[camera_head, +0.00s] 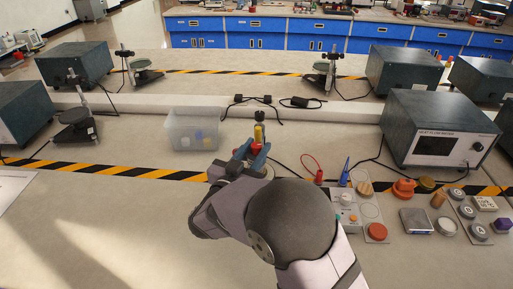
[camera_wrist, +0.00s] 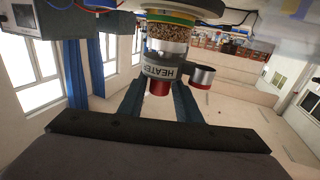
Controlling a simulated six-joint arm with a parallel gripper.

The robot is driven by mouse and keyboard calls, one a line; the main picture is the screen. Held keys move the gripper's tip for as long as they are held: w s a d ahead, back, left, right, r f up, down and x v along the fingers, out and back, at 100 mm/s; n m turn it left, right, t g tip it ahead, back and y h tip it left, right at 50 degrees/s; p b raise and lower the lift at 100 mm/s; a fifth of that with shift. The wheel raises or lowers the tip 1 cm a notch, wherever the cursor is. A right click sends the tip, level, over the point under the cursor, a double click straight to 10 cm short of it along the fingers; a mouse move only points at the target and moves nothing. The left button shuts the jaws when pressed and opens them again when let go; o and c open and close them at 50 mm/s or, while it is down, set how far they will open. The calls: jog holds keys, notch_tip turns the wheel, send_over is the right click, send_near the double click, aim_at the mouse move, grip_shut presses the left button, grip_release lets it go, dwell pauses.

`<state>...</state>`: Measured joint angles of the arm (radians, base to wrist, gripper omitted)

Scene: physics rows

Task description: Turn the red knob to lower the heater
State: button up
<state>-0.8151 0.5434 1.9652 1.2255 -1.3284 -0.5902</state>
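The heater (camera_wrist: 165,70), a small cylinder with a white band lettered HEATER, appears upside down in the wrist view. Its red end (camera_wrist: 159,88) lies between the fingers of my gripper (camera_wrist: 157,103), with a gap visible on each side. A small silver cylinder with a red rim (camera_wrist: 202,79) sticks out from the heater's side, outside the fingers. In the head view, the heater's yellow and dark upper part (camera_head: 259,133) shows just beyond my gripper (camera_head: 251,154). A red part shows beside the blue fingers. The fingers are apart; I cannot tell whether either touches the heater.
A clear plastic bin (camera_head: 191,130) stands left of the heater. A heat flow meter box (camera_head: 437,130) stands at the right. Several knobs, discs and small blocks lie at the front right. Cables cross the table behind my gripper. The table's front left is largely clear.

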jog(key=b+v, duration=0.1)
jog(key=v, duration=0.5)
jog(key=shift+s+a, duration=0.15)
jog(key=shift+s, duration=0.2)
jog(key=m+g+h+p, duration=0.4)
jog(key=m+h+p, duration=0.1)
jog(key=h+p, duration=0.15)
send_near(254, 151)
jog(key=p+x, duration=0.4)
jog(key=x, duration=0.7)
jog(key=shift+w, duration=0.35)
